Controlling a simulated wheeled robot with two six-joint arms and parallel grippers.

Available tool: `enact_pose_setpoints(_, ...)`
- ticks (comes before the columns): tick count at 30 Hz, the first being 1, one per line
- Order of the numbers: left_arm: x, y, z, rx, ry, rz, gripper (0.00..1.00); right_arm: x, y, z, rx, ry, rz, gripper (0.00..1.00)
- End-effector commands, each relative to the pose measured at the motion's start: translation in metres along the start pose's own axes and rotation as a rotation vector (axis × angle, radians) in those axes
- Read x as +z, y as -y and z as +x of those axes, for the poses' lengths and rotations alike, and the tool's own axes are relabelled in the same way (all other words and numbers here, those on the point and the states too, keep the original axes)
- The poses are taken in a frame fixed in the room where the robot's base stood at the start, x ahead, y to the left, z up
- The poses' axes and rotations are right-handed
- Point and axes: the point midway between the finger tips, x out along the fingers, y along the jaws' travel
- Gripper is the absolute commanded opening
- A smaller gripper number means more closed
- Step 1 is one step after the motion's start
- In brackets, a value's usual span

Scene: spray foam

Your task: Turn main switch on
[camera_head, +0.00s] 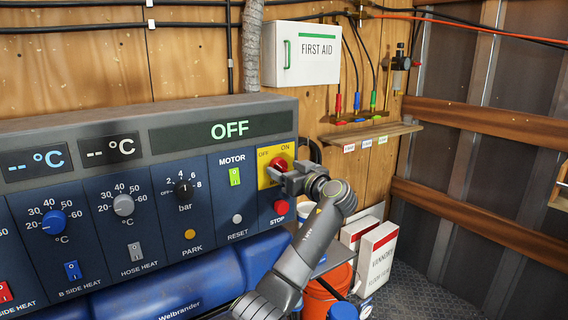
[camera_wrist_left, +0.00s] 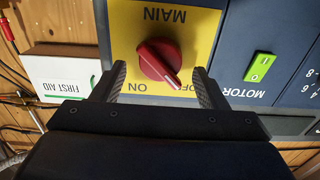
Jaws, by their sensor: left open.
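The main switch is a red rotary knob (camera_wrist_left: 158,58) on a yellow plate (camera_head: 264,157) at the right end of the control panel. In the left wrist view the plate is upside down, and the knob's pointer line aims at the OFF label. My left gripper (camera_head: 287,180) is in front of the knob in the head view and partly hides it. In the left wrist view my left gripper (camera_wrist_left: 160,70) is open, with one finger on each side of the knob and gaps visible between. My right gripper is not in view.
The panel display (camera_head: 230,130) reads OFF. The red STOP button (camera_head: 281,207) is just below the switch, and the green MOTOR rocker (camera_head: 235,176) is to its left. A first aid box (camera_head: 302,54) hangs above. White boxes (camera_head: 377,258) and an orange bucket (camera_head: 327,293) stand at lower right.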

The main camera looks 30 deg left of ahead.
Motion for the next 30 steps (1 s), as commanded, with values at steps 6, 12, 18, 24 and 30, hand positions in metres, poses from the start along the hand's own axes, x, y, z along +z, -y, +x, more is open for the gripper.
enact_pose_setpoints(6, 0.000, 0.000, 0.015, -0.001, 0.000, 0.000, 0.67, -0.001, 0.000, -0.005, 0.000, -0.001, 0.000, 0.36)
enact_pose_setpoints(12, 0.000, 0.000, 0.017, 0.000, 0.000, -0.001, 0.67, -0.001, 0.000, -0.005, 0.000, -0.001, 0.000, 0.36)
enact_pose_setpoints(18, 0.000, 0.000, 0.016, 0.000, 0.000, -0.001, 0.50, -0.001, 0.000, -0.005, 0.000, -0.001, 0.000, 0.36)
enact_pose_setpoints(24, 0.000, 0.000, 0.016, 0.000, 0.000, -0.001, 0.24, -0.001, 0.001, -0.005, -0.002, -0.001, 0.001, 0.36)
enact_pose_setpoints(30, 0.000, 0.000, 0.016, 0.000, 0.000, 0.010, 0.23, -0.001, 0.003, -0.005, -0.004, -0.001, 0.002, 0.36)
